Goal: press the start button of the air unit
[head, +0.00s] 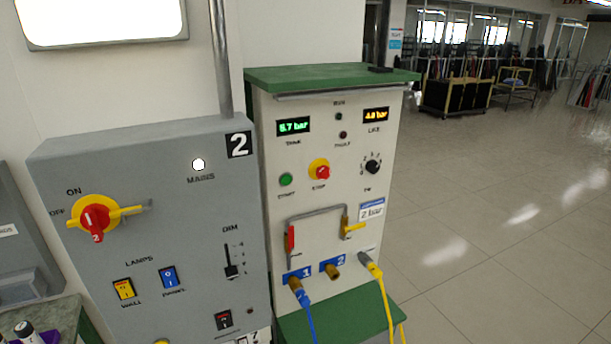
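The air unit (333,245) is a white panel with a green top, right of the grey switch cabinet. Its green start button (286,180), labelled START, is at the left of the panel. A red stop knob on a yellow base (319,170) sits to its right. Two small lamps, RUN (339,116) and FAULT (343,135), look dark. The tank display (293,126) reads about 5.7 bar and the line display (376,115) about 4.8 bar. Neither of my grippers is in view.
The grey cabinet (150,235) marked 2 has a red rotary handle (95,218) and a lit MAINS lamp (198,164). A blue hose (304,305) and a yellow hose (381,285) hang from the unit's lower front. A red-handled valve (291,238) sits above. Open floor (490,230) lies to the right.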

